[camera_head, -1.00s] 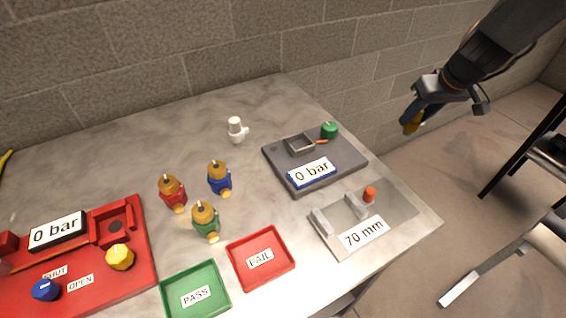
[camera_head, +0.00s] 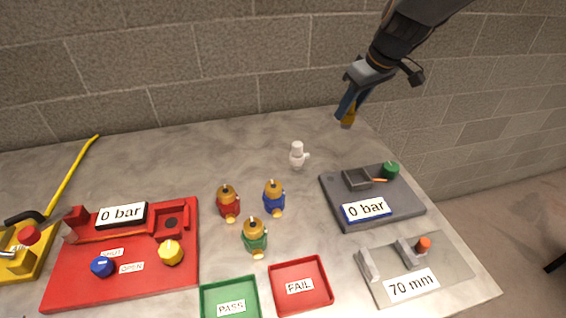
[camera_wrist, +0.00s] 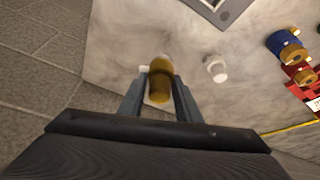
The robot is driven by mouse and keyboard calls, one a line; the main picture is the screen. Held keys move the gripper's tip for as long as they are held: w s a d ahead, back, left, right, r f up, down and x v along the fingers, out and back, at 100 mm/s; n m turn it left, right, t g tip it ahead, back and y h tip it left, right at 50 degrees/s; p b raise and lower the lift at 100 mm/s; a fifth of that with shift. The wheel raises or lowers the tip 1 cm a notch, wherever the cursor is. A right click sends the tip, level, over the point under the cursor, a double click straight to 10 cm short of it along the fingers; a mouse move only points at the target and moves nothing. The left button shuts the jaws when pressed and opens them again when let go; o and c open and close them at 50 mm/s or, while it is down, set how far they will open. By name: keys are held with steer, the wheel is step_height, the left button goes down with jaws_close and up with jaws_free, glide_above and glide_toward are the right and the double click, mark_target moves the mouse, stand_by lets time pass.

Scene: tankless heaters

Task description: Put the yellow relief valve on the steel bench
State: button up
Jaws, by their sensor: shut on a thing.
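My gripper (camera_head: 349,104) is shut on the yellow relief valve (camera_head: 347,118). It holds the valve in the air near the back right corner of the grey mottled bench top (camera_head: 330,232). In the wrist view the valve (camera_wrist: 160,84) sits between the two fingers, with a brownish-yellow body and a pale side stub at its left. Behind it the bench top (camera_wrist: 118,62) shows near its edge, with floor beyond to the left. The valve's far end is partly hidden.
A white valve (camera_head: 297,156) stands nearest. Red (camera_head: 227,203), blue (camera_head: 274,197) and green (camera_head: 254,238) valves stand mid-bench. A dark gauge plate (camera_head: 400,202), a 70 mm plate (camera_head: 450,262), PASS (camera_head: 207,300) and FAIL (camera_head: 325,290) trays, and a red rig (camera_head: 75,288) take up room.

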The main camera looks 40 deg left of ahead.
step_height(320, 180, down, 10)
steer(key=p, duration=0.3)
steer(key=shift+w+f, duration=0.1)
stand_by(0.3)
steer(key=o, duration=1.2)
steer(key=shift+d+r, duration=0.1)
steer(key=shift+r, duration=0.3)
steer(key=b+v, duration=0.4)
steer(key=v, duration=0.7)
steer(key=shift+d, duration=0.2)
steer(key=shift+d+r, duration=0.1)
steer(key=shift+r, duration=0.05)
